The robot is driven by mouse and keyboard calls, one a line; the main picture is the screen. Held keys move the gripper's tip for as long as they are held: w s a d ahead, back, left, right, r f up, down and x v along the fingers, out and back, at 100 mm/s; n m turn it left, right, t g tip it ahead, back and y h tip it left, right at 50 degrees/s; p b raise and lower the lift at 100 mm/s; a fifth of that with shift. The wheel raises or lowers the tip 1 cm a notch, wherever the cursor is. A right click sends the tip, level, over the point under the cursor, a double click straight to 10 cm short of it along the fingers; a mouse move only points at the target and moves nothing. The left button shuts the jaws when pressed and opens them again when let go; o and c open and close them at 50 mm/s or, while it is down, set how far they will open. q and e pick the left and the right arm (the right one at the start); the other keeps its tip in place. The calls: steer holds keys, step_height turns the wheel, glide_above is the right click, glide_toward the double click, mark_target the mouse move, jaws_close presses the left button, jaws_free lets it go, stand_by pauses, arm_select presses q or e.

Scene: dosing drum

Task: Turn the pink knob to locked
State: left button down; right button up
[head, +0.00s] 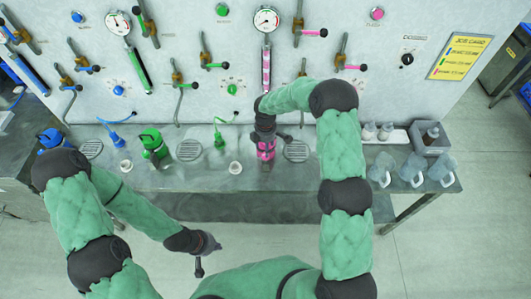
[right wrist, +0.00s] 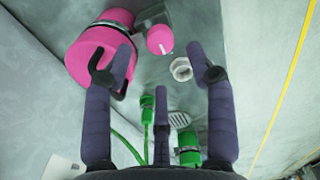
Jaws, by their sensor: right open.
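The pink knob (right wrist: 160,40), a small round disc with a white mark, shows at the top of the right wrist view, beside a larger pink canister (right wrist: 98,50). The canister stands on the bench in the head view (head: 266,152), partly covered by my right gripper (head: 264,135). I cannot make out the knob there. In the right wrist view my right gripper (right wrist: 163,75) is open, its fingers spread with nothing between them. The left finger overlaps the canister; the knob lies ahead of the gap. My left gripper (head: 199,268) hangs in front of the bench, apart from everything; its jaws are unclear.
A white ring (right wrist: 181,69) lies close to the knob. Green canister (head: 155,145) and drain grille (head: 188,150) stand left along the bench. Clear jugs (head: 412,168) and a grey bin (head: 430,138) are at right. Wall valves and gauges (head: 266,20) line the back.

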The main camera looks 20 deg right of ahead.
mark_target(263, 158)
steer(key=shift+f+p, duration=0.3)
steer(key=shift+f, duration=2.5)
jaws_close()
